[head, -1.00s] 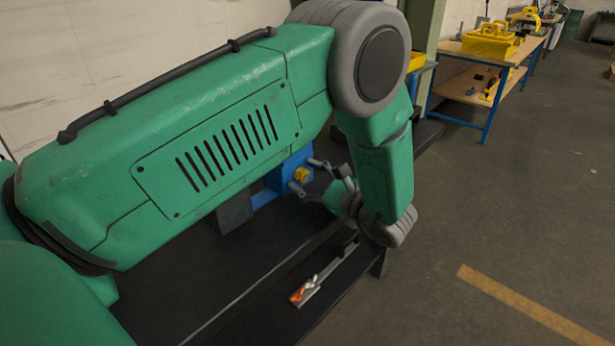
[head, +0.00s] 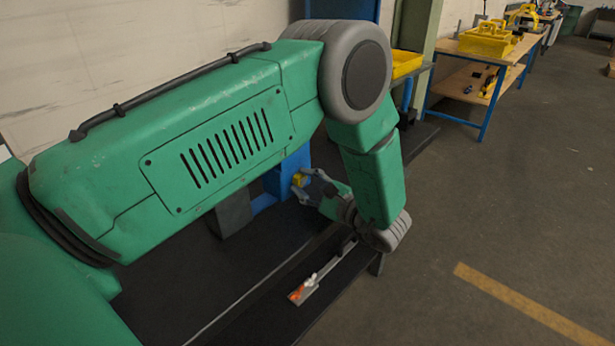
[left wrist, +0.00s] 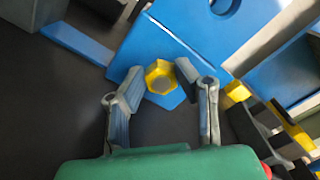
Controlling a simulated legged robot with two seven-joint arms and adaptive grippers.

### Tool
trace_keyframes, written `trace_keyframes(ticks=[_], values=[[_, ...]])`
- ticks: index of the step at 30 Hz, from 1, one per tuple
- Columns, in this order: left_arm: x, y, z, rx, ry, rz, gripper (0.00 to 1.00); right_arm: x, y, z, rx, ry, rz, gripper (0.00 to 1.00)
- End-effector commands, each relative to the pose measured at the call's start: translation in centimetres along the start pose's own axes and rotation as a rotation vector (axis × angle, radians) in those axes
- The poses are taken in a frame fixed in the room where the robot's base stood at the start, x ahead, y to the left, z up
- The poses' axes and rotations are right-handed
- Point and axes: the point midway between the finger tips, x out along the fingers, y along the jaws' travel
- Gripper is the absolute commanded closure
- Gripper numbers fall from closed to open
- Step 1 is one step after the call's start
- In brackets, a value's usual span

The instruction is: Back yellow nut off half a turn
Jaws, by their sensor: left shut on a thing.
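The yellow nut (left wrist: 160,77) is six-sided and sits on the front of a blue block (left wrist: 178,50). It also shows in the head view as a small yellow patch (head: 298,180) on the blue block (head: 287,172). My left gripper (left wrist: 158,84) has its two fingers on either side of the nut and is shut on it; in the head view the left gripper (head: 303,182) reaches the nut from the right. The fingers' contact faces are partly hidden. My right gripper is in neither view.
A flat bar with orange and white parts (head: 303,291) lies on the dark bench top (head: 240,285). A dark grey block (head: 233,214) stands left of the blue block. A side table (head: 470,62) with a yellow tote (head: 487,43) is further back right.

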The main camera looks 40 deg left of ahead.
Motion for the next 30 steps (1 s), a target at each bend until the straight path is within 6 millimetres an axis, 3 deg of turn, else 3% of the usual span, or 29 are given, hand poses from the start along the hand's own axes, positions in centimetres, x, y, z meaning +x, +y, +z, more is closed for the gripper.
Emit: trace_keyframes(ticks=[12,30], values=[[0.46,-0.02,0.11,-0.236,-0.007,-0.003,1.00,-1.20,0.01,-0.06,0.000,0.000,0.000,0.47],[0.46,0.04,0.07,-0.285,-0.008,-0.003,1.00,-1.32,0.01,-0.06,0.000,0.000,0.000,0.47]])
